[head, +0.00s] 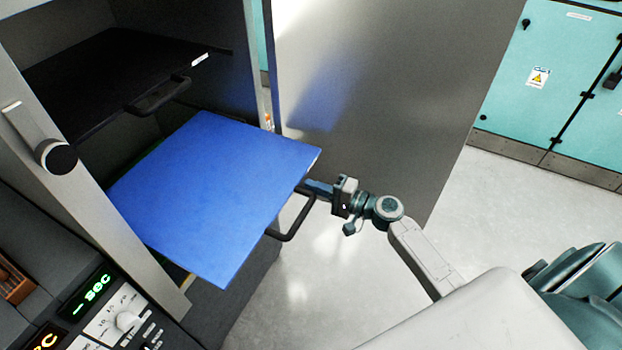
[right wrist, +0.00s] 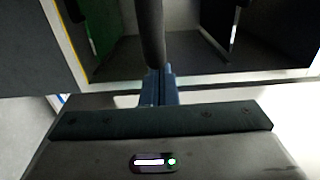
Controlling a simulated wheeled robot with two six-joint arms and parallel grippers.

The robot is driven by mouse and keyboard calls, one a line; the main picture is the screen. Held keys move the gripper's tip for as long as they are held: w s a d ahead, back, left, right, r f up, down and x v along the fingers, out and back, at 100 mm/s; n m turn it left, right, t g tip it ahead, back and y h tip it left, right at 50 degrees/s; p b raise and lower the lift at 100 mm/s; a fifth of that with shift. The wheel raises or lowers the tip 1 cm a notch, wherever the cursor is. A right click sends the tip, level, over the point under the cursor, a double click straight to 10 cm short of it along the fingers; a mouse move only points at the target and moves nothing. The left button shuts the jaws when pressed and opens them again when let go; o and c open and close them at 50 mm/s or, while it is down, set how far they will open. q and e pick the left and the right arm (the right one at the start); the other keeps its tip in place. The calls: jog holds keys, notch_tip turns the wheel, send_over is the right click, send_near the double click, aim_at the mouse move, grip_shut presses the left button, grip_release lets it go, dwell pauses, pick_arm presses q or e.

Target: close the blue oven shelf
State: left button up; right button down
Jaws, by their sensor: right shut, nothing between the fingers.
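The blue oven shelf (head: 215,190) is pulled out of the oven (head: 115,200) in the head view. Its black handle (head: 295,222) is on its front edge, toward my right arm. My right gripper (head: 312,187) is at the shelf's front edge, near the far end of the handle. In the right wrist view its blue fingers (right wrist: 158,88) are shut with nothing between them, and a dark bar (right wrist: 150,35) runs up from their tips. I cannot tell whether they touch the handle. My left gripper is not in view.
A black shelf (head: 115,75) with its own handle (head: 160,95) sits inside the oven above the blue one. The open oven door (head: 380,70) stands behind my right gripper. A control panel (head: 125,315) is at lower left. The floor (head: 340,290) at front is clear.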

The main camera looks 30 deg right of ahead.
aim_at(211, 147)
jog(key=shift+w+a, duration=0.35)
jog(key=shift+w, duration=0.1)
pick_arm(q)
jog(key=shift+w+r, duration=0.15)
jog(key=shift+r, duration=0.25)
